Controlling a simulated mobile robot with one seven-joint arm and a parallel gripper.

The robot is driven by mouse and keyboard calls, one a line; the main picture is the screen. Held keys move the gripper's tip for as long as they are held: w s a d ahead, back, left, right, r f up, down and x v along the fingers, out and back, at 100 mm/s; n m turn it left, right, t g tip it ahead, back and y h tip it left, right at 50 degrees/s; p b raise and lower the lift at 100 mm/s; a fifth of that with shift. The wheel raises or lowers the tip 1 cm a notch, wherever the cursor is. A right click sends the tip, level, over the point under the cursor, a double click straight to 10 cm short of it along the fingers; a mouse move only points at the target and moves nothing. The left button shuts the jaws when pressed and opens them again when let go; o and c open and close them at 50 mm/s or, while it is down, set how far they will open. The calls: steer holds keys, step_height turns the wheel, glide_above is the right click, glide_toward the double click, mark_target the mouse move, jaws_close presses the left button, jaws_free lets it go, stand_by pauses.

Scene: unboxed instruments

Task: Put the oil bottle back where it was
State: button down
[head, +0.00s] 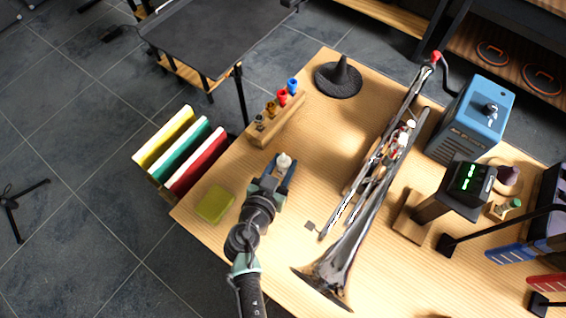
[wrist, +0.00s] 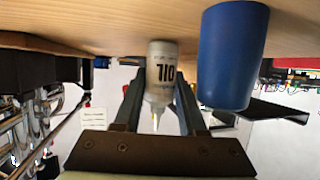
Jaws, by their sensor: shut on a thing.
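The oil bottle (wrist: 161,70) is white with OIL on its label and a narrow nozzle. It stands between the two fingers of my gripper (wrist: 160,88), which is shut on it. The wrist view is upside down, with the tabletop along its top. The bottle is upright, its base at or very near the tabletop; I cannot tell if it touches. In the head view the bottle's pale top (head: 284,160) shows at the end of my gripper (head: 277,175), near the table's left side. A blue cup (wrist: 232,55) stands close beside the bottle.
A wooden rack (head: 276,122) with small colourful pieces stands beyond my gripper. A black cone (head: 340,78) is at the far corner. An olive cloth or pad (head: 215,205) lies to the left. A trombone (head: 345,235) lies to the right.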

steer(key=shift+f, duration=0.15)
steer(key=shift+c, duration=2.4)
jaws_free()
steer(key=shift+r, duration=0.3)
steer(key=v, duration=1.1)
steer(key=shift+s+a+f+b, duration=0.1)
steer(key=shift+s+f+b, duration=0.05)
steer(key=shift+b, duration=0.25)
steer(key=shift+s+a, duration=0.1)
steer(key=shift+s, duration=0.2)
steer(key=shift+r, duration=0.25)
